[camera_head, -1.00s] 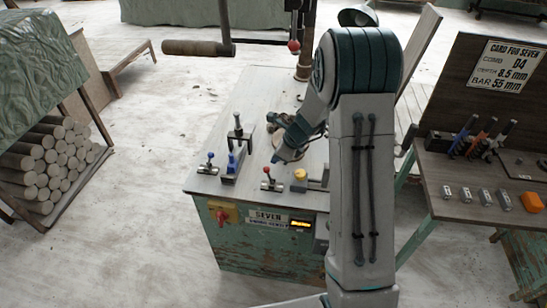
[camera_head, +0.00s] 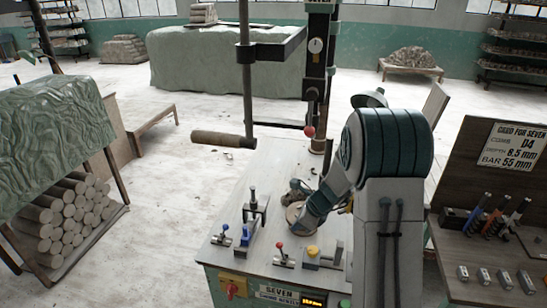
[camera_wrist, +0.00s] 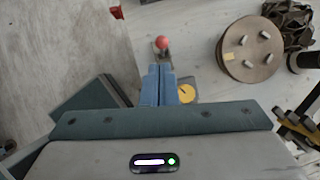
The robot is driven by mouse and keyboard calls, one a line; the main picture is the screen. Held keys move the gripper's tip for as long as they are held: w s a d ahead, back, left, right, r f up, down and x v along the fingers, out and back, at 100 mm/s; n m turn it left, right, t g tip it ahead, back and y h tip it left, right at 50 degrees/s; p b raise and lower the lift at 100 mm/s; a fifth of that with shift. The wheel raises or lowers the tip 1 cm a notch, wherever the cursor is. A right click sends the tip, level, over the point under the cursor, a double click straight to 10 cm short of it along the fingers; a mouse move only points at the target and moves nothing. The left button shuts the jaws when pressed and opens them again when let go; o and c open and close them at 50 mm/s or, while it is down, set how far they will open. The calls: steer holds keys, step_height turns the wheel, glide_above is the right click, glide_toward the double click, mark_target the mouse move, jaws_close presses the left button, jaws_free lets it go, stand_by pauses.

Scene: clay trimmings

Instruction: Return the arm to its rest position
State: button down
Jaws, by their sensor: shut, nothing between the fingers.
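My arm reaches over the bench top (camera_head: 225,250) from the lower right of the head view, bent at a large grey and teal joint. My gripper (camera_head: 297,225) points down above the bench, to the left of the arm; its fingertips are small there. In the wrist view the blue fingers of my gripper (camera_wrist: 158,84) are pressed together with nothing between them. They appear in front of a red-knobbed lever (camera_wrist: 162,43) and a yellow knob (camera_wrist: 186,93).
The bench carries a blue-knobbed lever (camera_head: 222,236), a red-knobbed lever (camera_head: 281,254) and a yellow knob (camera_head: 312,250). A tool board (camera_head: 500,150) is at right, stacked clay logs (camera_head: 62,215) at left.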

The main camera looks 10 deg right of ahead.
steer(key=s+a+r+n+b, duration=0.2)
steer(key=s+r+n, duration=0.5)
steer(key=s+d+r+n+h+b, duration=0.1)
steer(key=s+r+n+h+b, duration=0.1)
steer(key=s+n, duration=0.6)
steer(key=s+d+r+n+h+b, duration=0.1)
steer(key=s+r+n+h+b, duration=0.1)
steer(key=s+n, duration=0.7)
steer(key=s+r, duration=0.1)
steer(key=s, duration=0.3)
steer(key=shift+d+r+t+h, duration=0.2)
steer(key=shift+r+t+h, duration=0.05)
steer(key=shift+t+h, duration=0.05)
steer(key=shift+a, duration=0.1)
